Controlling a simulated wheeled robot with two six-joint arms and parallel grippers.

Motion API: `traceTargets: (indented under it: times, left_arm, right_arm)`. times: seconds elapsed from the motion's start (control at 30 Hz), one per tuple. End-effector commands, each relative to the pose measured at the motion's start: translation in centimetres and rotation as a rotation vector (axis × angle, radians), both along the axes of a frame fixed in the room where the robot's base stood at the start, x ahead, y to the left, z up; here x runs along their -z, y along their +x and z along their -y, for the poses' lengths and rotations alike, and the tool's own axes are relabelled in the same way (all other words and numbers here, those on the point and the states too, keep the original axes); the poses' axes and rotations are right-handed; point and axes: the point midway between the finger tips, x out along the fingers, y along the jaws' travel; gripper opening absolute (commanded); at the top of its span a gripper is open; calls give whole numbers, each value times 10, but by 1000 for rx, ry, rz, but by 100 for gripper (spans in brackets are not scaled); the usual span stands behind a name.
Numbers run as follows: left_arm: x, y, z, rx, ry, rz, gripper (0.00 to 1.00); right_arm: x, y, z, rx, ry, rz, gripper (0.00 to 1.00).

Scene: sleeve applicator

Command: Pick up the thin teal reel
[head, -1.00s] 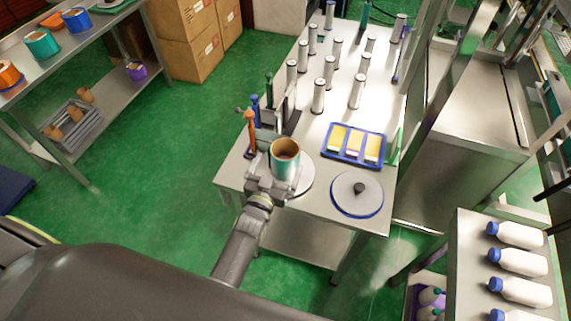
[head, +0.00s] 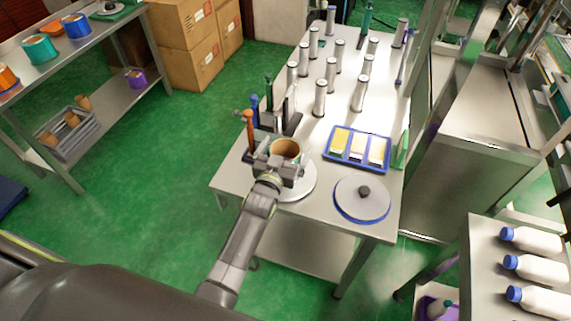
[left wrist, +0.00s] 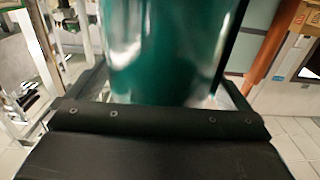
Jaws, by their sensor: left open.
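A teal reel (head: 285,149) with a brown core stands at the near left of the metal table, over a pale round disc (head: 299,189). Its open top shows in the head view, while its side is mostly hidden by my gripper. My left gripper (head: 284,166) is open at the near side of the reel. In the left wrist view the teal side of the reel (left wrist: 165,50) fills the space ahead of the gripper, between the fingers. I cannot tell whether the fingers touch it. My right gripper is not in view.
An orange post (head: 249,130) and dark and blue tools stand close left of the reel. Several grey cylinders stand behind. Another teal reel (head: 40,50) is on the left shelf.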

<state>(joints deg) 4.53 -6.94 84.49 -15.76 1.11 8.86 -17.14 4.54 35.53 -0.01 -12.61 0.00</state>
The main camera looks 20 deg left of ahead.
Motion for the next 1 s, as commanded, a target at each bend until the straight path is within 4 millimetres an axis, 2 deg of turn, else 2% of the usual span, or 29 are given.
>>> traceTargets:
  times: [0.17, 0.57, 1.0]
  left_arm:
    - [-1, 0, 0, 0, 0, 0, 100]
    - [0, 0, 0, 0, 0, 0, 49]
    - [-9, 0, 0, 0, 0, 1, 49]
  right_arm:
    - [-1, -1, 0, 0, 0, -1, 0]
    - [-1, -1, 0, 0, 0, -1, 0]
    - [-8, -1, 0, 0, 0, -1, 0]
